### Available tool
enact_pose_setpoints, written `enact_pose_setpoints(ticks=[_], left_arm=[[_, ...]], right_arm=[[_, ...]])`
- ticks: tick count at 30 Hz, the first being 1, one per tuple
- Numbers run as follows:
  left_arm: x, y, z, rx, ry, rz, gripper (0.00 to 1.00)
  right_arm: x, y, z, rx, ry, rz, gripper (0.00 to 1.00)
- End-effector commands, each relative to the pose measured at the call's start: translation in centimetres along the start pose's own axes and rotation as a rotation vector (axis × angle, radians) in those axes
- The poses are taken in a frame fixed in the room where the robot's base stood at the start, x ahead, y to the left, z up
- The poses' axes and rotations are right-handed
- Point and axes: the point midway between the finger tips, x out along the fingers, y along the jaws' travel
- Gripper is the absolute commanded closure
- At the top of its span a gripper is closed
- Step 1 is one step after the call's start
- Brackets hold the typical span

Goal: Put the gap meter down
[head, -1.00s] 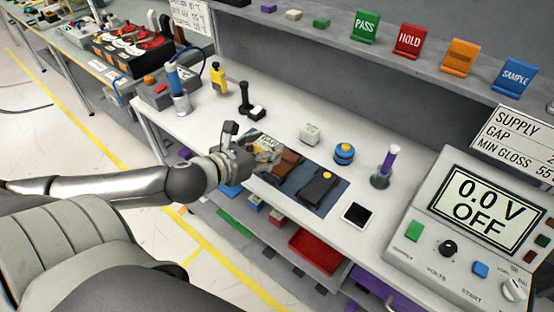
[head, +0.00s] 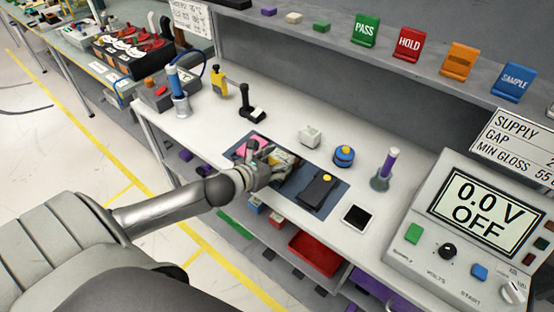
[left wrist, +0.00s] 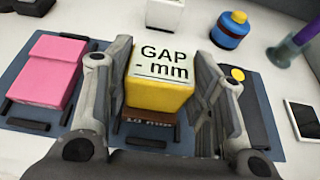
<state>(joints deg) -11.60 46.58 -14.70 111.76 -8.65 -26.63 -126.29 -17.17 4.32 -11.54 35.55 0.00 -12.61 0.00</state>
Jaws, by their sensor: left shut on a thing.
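The gap meter (left wrist: 160,85) is a yellow block with a pale display reading "GAP - mm". My left gripper (left wrist: 162,60) is shut on it, one finger on each side. In the head view my left gripper (head: 268,165) holds the gap meter (head: 283,160) over the dark blue mat (head: 340,194), and the fingers partly hide it. A brown block (left wrist: 150,117) with small lettering shows just below the meter; I cannot tell whether they touch. My right gripper is not in view.
A pink block (left wrist: 45,75) lies on the mat at left, a dark block with a yellow button (head: 318,188) at right.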

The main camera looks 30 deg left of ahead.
Motion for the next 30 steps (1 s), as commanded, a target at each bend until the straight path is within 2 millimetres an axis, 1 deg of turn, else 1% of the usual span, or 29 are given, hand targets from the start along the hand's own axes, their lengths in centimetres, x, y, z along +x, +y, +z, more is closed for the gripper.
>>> enact_pose_setpoints(ticks=[5, 9, 10, 14, 15, 23, 26, 30], left_arm=[[0.0, 0.0, 0.1, 0.001, -0.002, 0.000, 0.78], [0.1, 0.0, -0.2, 0.000, -0.001, -0.001, 0.78], [0.1, 0.0, -0.2, -0.001, 0.000, -0.001, 0.48], [0.1, 0.0, -0.2, -0.001, 0.000, 0.000, 0.31], [0.1, 0.0, -0.2, -0.001, 0.000, 0.000, 0.29], [0.1, 0.0, -0.2, 0.000, 0.000, 0.000, 0.29], [-0.1, 0.0, 0.2, 0.000, -0.001, 0.000, 0.29], [-1.2, 0.0, -0.2, 0.001, 0.003, 0.000, 0.29]], right_arm=[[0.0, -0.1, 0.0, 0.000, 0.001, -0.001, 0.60], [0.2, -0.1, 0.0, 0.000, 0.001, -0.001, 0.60], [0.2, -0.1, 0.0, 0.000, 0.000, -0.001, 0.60], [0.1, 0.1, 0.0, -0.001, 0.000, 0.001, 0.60], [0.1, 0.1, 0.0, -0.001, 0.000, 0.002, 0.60], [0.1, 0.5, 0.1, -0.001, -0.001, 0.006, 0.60], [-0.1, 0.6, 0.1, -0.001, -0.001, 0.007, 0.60], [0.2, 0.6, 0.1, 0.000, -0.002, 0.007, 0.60]])
